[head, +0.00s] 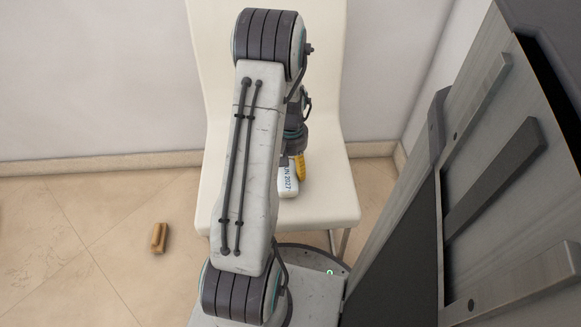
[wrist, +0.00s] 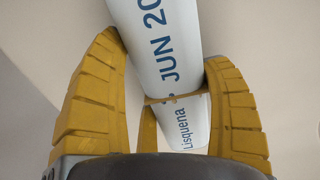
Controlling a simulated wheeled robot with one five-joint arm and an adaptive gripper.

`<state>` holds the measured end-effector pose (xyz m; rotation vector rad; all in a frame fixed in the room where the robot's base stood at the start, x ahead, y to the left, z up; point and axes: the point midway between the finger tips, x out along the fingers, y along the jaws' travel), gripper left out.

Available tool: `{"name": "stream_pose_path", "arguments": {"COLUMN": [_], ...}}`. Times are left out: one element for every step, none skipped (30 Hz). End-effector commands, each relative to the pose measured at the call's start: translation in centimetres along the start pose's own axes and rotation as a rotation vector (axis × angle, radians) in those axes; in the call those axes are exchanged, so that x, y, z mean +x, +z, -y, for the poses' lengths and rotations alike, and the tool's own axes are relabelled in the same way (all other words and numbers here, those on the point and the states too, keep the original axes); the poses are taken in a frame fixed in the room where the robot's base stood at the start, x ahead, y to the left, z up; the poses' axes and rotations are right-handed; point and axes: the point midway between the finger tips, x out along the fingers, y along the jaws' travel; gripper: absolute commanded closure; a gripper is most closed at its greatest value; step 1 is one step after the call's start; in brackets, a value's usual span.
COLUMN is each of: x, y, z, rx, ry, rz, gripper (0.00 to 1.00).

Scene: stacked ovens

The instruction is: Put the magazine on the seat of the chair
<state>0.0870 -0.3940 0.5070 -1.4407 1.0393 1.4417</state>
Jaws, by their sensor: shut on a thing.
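The magazine is a white roll with blue lettering, partly hidden behind my arm in the head view (head: 288,182). In the wrist view the magazine (wrist: 160,45) lies between the two yellow fingers of my gripper (wrist: 180,100), which is shut on it. In the head view one yellow finger of my gripper (head: 299,165) shows at the magazine. The chair (head: 330,195) is cream, with a tall back against the wall. The magazine appears over the chair's seat; I cannot tell whether it touches the seat. My arm hides much of the chair.
Stacked ovens (head: 480,190) with metal handles stand close on the right. A small brown block-like object (head: 158,238) lies on the tiled floor at left. The floor around it is clear. A pale wall stands behind the chair.

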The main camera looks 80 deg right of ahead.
Motion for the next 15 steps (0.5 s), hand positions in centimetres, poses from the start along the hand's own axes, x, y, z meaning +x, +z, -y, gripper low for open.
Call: {"name": "stream_pose_path", "arguments": {"x": [0.66, 0.76, 0.79, 0.76, 0.71, 0.67, 0.67, 0.67, 0.67, 0.69, 0.73, 0.83, 0.92, 1.02, 1.08], "y": [0.0, -0.03, -0.05, -0.06, -0.07, -0.06, -0.06, -0.06, -0.05, -0.05, -0.05, -0.05, -0.04, -0.04, -0.02], "z": [0.0, 0.0, -0.01, -0.01, -0.01, -0.01, -0.01, -0.01, -0.01, -0.01, 0.0, 0.0, 0.0, 0.0, 0.0], "rx": [0.0, 0.0, 0.0, 0.0, 0.0, 0.0, 0.0, 0.0, 0.0, 0.0, 0.0, 0.0, 0.0, 0.0, 0.0], "ry": [0.0, 0.0, 0.001, 0.001, 0.001, 0.001, 0.001, 0.001, 0.001, 0.001, 0.001, 0.001, 0.001, 0.001, 0.0], "rz": [0.0, -0.001, -0.002, -0.003, -0.003, -0.003, -0.003, -0.003, -0.002, -0.002, -0.002, -0.002, -0.002, -0.002, -0.001], "gripper": [0.61, 0.61, 0.61, 0.61, 0.61, 0.61, 0.61, 0.61, 0.61, 0.61, 0.61, 0.61, 0.61, 0.61, 0.23]}}
